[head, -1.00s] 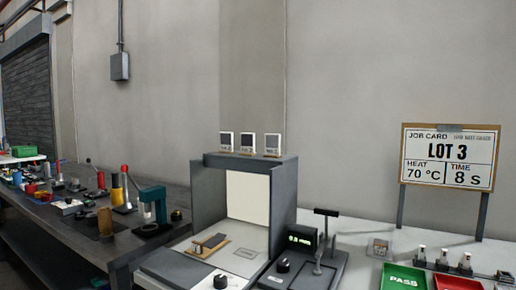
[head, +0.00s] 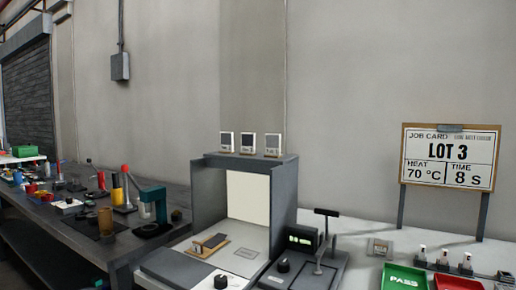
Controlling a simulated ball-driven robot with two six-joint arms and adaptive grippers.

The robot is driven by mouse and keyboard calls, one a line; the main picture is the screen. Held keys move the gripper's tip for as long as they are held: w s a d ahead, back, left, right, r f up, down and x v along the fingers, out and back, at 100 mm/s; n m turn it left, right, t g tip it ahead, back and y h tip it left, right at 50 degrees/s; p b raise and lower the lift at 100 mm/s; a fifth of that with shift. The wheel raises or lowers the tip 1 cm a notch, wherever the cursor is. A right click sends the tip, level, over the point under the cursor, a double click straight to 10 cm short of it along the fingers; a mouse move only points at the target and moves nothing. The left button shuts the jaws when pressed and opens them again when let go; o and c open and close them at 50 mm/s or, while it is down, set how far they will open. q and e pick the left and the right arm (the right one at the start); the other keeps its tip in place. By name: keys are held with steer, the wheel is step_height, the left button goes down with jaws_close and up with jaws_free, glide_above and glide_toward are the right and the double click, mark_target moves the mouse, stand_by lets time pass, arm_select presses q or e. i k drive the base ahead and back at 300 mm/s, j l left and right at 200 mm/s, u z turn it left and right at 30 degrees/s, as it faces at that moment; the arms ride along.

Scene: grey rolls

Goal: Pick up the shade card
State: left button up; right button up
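Three small cards with dark squares and pale borders stand upright in a row on top of the grey booth (head: 195,195): a left card (head: 227,141), a middle card (head: 246,144) and a right card (head: 273,145). Their print is too small to read, so I cannot tell which is the shade card. Inside the booth, a wooden-based piece with a dark top (head: 210,243) lies on the pale floor, beside a flat grey rectangle (head: 246,253). Neither of my grippers shows in the head view.
A gauge with a green-lit display (head: 302,240) and a lever stands right of the booth. A green PASS tray (head: 404,278) and a red tray (head: 455,283) are at front right. A job card board (head: 450,158) stands behind. Tools crowd the dark bench (head: 70,228) at left.

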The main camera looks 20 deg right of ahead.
mark_target(247, 140)
steer(key=i+j, duration=0.35)
steer(key=i+j+z, duration=0.15)
steer(key=i+j, duration=0.5)
steer(key=j, duration=0.3)
